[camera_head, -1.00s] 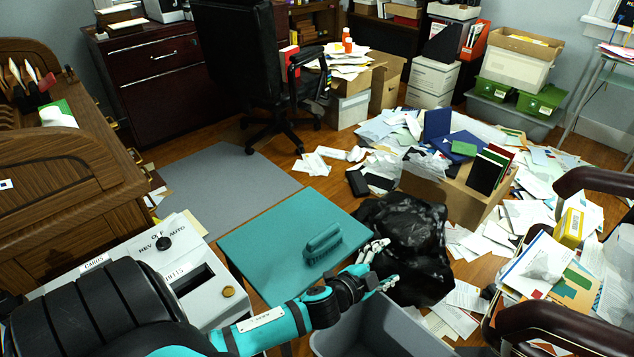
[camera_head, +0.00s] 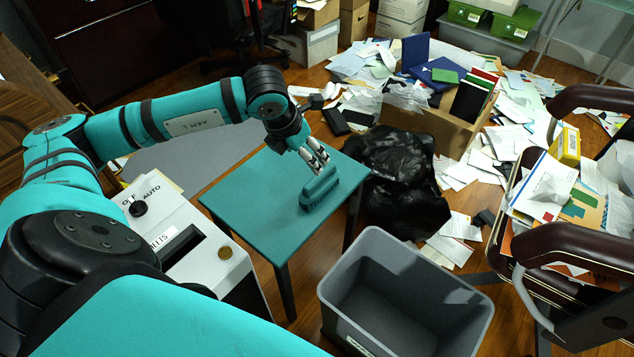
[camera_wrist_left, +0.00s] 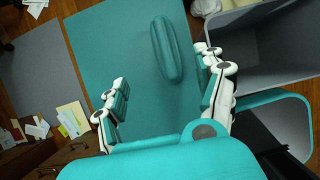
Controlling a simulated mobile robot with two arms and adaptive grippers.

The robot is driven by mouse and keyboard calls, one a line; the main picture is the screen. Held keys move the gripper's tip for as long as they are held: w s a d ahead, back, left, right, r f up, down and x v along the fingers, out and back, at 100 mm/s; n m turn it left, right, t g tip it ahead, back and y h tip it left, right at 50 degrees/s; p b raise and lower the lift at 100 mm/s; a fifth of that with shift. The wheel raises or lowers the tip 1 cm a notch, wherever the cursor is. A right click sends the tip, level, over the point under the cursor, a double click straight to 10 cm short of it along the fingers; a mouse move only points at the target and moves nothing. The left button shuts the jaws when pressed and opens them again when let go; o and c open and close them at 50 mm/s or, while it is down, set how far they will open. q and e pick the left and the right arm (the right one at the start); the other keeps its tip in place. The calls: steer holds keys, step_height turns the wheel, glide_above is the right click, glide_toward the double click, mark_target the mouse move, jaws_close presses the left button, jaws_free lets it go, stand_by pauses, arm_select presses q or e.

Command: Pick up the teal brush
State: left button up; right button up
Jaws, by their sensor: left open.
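The teal brush (camera_head: 319,190) lies on the teal-topped small table (camera_head: 240,205), near its right side. It also shows in the left wrist view (camera_wrist_left: 166,50), lying lengthwise ahead of the fingers. My left gripper (camera_head: 315,160) is open and empty, just above and beyond the brush in the head view. In the left wrist view my left gripper (camera_wrist_left: 165,82) has its fingers spread wide, with the brush ahead of the gap and nearer the right finger. Contact with the brush cannot be seen. My right gripper is not in view.
A grey bin (camera_head: 400,290) stands right of the table's front. A black bag (camera_head: 400,180) sits against the table's right side. A white shredder (camera_head: 180,235) stands at the left. Chairs and scattered papers crowd the right. The rest of the tabletop is clear.

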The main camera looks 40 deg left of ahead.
mark_target(322, 182)
arm_select(q)
steer(key=b+x, duration=0.1)
steer(key=x, duration=0.8)
steer(key=shift+s+d, duration=0.1)
steer(key=shift+b+x, duration=0.35)
steer(key=shift+x, duration=0.45)
steer(key=x, duration=0.2)
steer(key=b+x, duration=0.1)
steer(key=shift+s+d+f, duration=0.1)
steer(key=shift+d+f, duration=0.25)
steer(key=shift+f, duration=0.45)
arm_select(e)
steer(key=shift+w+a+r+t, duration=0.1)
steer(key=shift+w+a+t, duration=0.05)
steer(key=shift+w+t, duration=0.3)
arm_select(q)
steer(key=c, duration=1.4)
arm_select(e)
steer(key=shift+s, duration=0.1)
arm_select(q)
steer(key=shift+r, duration=0.15)
